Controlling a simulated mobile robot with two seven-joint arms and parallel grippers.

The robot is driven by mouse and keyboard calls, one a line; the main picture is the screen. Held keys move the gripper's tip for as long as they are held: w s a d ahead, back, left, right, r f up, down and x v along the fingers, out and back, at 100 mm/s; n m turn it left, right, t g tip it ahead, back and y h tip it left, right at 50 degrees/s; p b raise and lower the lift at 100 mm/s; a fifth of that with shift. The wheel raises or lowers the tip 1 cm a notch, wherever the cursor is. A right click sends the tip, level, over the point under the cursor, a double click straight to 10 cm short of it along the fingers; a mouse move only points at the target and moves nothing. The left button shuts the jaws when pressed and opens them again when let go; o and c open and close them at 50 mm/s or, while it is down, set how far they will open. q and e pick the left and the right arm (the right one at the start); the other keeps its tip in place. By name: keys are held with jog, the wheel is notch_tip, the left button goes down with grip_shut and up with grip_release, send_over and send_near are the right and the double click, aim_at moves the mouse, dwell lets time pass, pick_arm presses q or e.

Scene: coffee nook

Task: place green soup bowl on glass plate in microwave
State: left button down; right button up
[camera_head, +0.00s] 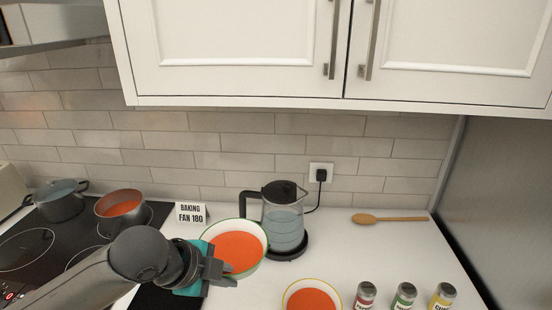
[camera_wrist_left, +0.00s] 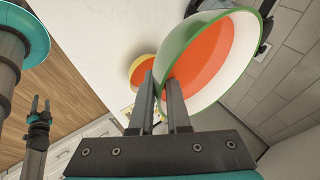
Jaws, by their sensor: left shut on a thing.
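The green soup bowl (camera_head: 236,248) is white inside with a green rim and holds orange-red soup. My left gripper (camera_head: 222,272) is shut on its near rim. In the left wrist view the bowl (camera_wrist_left: 212,55) is at the fingertips of my left gripper (camera_wrist_left: 160,82), and the fingers cover part of its rim. In the head view the bowl is over the counter left of the kettle; I cannot tell whether it touches the counter. My right gripper (camera_wrist_left: 41,104) shows small in the left wrist view, with its fingers apart and empty. The microwave and glass plate are not in view.
A yellow-rimmed soup bowl (camera_head: 312,300) is on the white counter (camera_head: 360,252). A kettle (camera_head: 285,218) stands close right of the green bowl. Several spice jars (camera_head: 404,295) stand front right. A wooden spoon (camera_head: 388,219) lies behind. Pots stand on the hob (camera_head: 40,250) at left.

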pick_arm(q)
jog(key=s+d+f+n+t+y+b, duration=0.1)
jog(key=s+d+f+n+y+b, duration=0.55)
jog(key=n+b, duration=0.25)
jog(key=s+a+f+n+g+y+b, duration=0.1)
jog(key=a+f+n+g+y+b, duration=0.2)
jog(key=a+n+b, duration=0.4)
jog(key=a+n+g+y, duration=0.1)
jog(key=a+n, duration=0.3)
jog(key=shift+s+f+y, duration=0.2)
jog(key=shift+y, duration=0.15)
jog(key=shift+r, duration=0.1)
jog(key=shift+w, duration=0.1)
dwell(0.4)
